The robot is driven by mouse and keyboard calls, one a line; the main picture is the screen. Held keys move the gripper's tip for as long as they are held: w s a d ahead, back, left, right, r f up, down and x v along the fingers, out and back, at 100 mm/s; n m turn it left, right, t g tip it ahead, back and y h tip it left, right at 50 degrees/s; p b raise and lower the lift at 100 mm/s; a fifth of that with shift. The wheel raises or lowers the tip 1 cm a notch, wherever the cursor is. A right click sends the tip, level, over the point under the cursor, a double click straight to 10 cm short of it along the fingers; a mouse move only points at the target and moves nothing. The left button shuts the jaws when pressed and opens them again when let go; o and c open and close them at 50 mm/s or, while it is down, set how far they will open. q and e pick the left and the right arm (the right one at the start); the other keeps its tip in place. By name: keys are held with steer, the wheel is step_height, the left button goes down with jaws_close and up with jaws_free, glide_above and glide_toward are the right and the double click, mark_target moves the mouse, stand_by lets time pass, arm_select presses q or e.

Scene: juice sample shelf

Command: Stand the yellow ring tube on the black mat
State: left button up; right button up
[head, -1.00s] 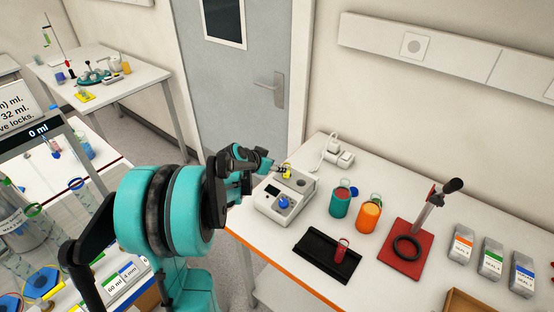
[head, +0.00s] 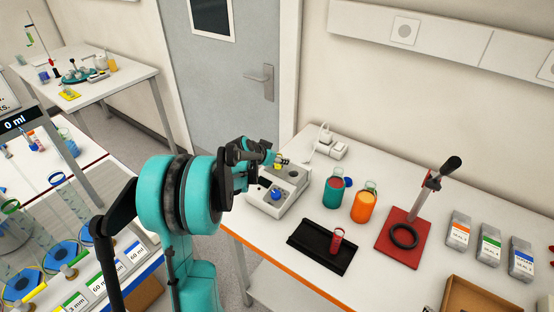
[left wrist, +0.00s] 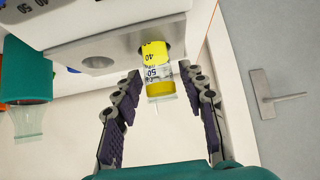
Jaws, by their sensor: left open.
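The yellow ring tube (left wrist: 158,75), a clear tube with a yellow band and printed numbers, shows in the left wrist view against the grey block device (left wrist: 100,55). In the head view only a bit of yellow (head: 279,165) shows at the device's back left. My left gripper (left wrist: 160,78) is open, with one finger on each side of the tube; contact is not clear. In the head view my left gripper (head: 272,158) is at the device (head: 291,190). My right gripper is not in view.
A teal bottle (head: 333,192) and an orange bottle (head: 364,206) stand right of the device. A red stand (head: 396,250) with a black ring and upright handle is further right. Several grey packs (head: 490,236) and a brown box (head: 478,295) lie beyond.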

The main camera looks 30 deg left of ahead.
arm_select(q)
jaws_close()
steer(key=shift+r+p, duration=0.5)
steer(key=shift+r, duration=0.25)
stand_by(0.6)
steer(key=shift+r+p, duration=1.95)
steer(key=shift+r, duration=0.75)
